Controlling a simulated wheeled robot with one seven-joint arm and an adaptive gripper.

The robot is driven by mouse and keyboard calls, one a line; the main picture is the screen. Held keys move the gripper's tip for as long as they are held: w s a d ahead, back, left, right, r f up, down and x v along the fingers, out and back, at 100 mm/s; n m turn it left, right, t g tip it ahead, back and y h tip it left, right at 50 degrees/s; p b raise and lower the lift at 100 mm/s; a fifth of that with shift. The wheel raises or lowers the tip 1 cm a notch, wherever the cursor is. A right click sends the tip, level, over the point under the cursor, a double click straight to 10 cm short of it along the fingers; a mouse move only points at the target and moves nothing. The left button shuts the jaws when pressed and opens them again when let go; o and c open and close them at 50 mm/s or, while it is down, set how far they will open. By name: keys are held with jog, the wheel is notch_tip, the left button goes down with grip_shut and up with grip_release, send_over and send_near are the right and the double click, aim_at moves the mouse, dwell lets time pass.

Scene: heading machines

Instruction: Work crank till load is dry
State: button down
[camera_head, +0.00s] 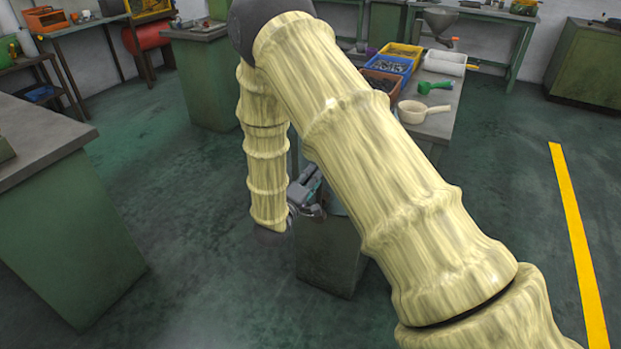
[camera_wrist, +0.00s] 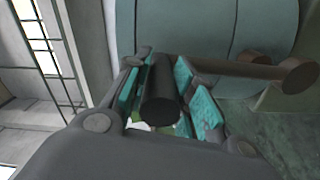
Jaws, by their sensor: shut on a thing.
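In the wrist view my gripper (camera_wrist: 165,85) has its teal-padded fingers closed around a dark cylindrical crank handle (camera_wrist: 161,108). A brown crank arm (camera_wrist: 245,69) runs from behind the fingers to a round end at the right. A large teal drum (camera_wrist: 205,28) fills the top of the wrist view, behind the crank. In the head view my arm covers most of the machine. Part of my gripper (camera_head: 308,190) shows beside it, with the crank hidden. The load inside the drum is not visible, so its wetness cannot be told.
A grey-green pedestal (camera_head: 330,258) stands below my gripper. Behind my arm, a bench (camera_head: 439,124) holds colored bins (camera_head: 388,66), a pale ladle-like pan (camera_head: 412,111) and a green scoop (camera_head: 434,87). A green cabinet (camera_head: 62,235) stands at left. Floor between is clear.

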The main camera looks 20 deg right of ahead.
jog(key=c, duration=1.2)
grip_release()
jog(key=shift+o, duration=0.2)
jog(key=v, duration=1.2)
